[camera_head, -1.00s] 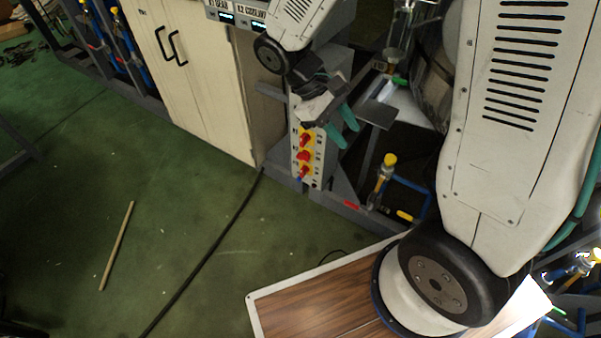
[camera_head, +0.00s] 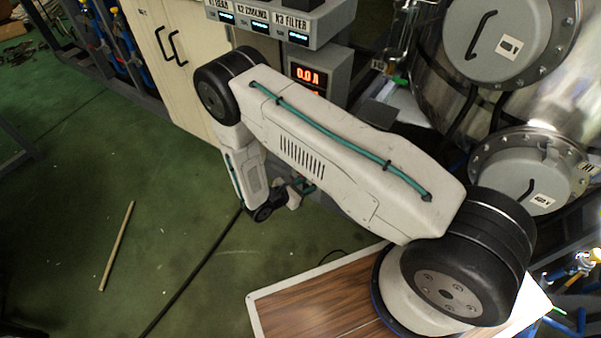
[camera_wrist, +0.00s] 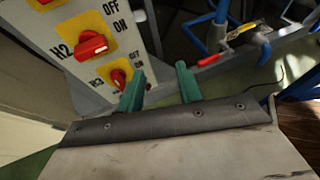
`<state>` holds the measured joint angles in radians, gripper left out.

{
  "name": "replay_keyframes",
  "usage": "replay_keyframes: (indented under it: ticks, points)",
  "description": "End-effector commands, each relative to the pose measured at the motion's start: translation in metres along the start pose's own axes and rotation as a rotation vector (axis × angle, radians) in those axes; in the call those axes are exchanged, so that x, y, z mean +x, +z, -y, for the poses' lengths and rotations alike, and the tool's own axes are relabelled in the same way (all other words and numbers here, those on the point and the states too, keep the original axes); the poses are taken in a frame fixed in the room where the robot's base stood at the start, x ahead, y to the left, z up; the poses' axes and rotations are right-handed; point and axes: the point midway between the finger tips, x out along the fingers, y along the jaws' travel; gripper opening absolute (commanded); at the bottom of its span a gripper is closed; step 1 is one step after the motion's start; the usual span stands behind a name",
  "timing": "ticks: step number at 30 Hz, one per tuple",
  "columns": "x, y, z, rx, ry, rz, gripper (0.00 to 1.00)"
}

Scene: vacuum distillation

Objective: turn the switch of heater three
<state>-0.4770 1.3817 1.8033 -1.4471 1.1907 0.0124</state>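The heater three switch, labelled H3 (camera_wrist: 118,78), is a red knob on a yellow plate, low on the white panel in the wrist view. OFF and ON are printed to its right; I cannot tell its exact setting. My gripper (camera_wrist: 160,82) is open, with two green fingers apart and nothing between them. The left finger overlaps the lower right edge of the H3 plate in the picture; contact cannot be told. The H2 switch (camera_wrist: 92,45), also red on yellow, is above H3. In the head view my arm hides the switch panel and most of the gripper.
Blue pipework with a red-and-yellow handled valve (camera_wrist: 235,35) lies right of the panel in the wrist view. In the head view, a grey display box (camera_head: 318,72) and cream cabinet (camera_head: 178,60) stand behind my arm.

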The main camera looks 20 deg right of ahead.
Motion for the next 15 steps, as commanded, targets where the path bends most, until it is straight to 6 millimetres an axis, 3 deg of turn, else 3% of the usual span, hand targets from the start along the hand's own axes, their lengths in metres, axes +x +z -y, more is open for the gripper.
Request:
replay_keyframes:
  ticks: [1,3,6,11,15]
  points:
    - [0.005,-0.018,-0.007,-0.035,0.055,-0.001,0.35]
    - [0.008,-0.032,-0.026,-0.063,0.137,-0.006,0.35]
    - [0.002,-0.031,-0.058,-0.065,0.227,-0.01,0.35]
    - [0.004,-0.032,-0.071,-0.078,0.275,-0.013,0.35]
    - [0.023,-0.032,-0.075,-0.076,0.272,-0.014,0.35]
